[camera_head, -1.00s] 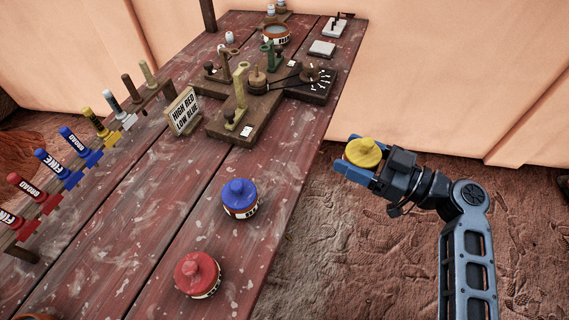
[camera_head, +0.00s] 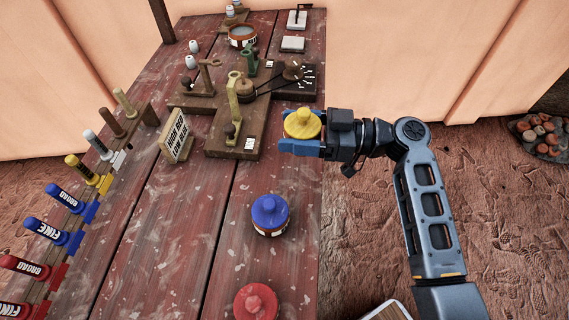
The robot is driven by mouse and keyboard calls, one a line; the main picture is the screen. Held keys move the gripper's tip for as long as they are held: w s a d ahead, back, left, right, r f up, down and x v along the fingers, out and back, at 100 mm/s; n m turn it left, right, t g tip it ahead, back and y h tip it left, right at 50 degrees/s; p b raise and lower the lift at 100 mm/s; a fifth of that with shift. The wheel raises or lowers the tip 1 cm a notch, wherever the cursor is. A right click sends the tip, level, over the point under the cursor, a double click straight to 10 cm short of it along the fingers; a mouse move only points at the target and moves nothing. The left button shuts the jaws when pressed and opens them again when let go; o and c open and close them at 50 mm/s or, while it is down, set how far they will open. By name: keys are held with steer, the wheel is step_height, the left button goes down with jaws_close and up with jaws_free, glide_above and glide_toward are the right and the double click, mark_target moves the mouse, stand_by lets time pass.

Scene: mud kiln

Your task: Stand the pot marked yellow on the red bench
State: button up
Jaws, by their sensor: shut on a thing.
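The pot marked yellow (camera_head: 302,123), with a yellow knobbed lid, is held by my gripper (camera_head: 300,135). The blue fingers are shut around its sides. The pot is upright near the right edge of the red bench (camera_head: 190,225), beside the wooden apparatus. I cannot tell whether its base touches the bench. A blue-lidded pot (camera_head: 269,213) stands on the bench nearer to me. A red-lidded pot (camera_head: 256,303) stands nearer still, cut by the lower picture edge.
A wooden apparatus (camera_head: 235,140) with posts and a dial (camera_head: 298,75) stands just left of and behind my gripper. A rack of coloured tools (camera_head: 75,208) lines the left edge. Bench between sign and blue-lidded pot is clear.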

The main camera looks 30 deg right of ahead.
mark_target(294, 170)
step_height(294, 170, down, 9)
steer(key=shift+r+p, duration=0.1)
steer(key=shift+p, duration=0.35)
steer(key=shift+f, duration=0.25)
steer(key=shift+f+b, duration=0.2)
steer(key=shift+b, duration=0.15)
steer(key=o, duration=1.2)
steer(key=shift+r, duration=0.1)
steer(key=shift+r+p, duration=0.15)
steer(key=shift+p, duration=0.15)
steer(key=b+v, duration=0.2)
steer(key=v, duration=1)
steer(key=shift+b, duration=0.4)
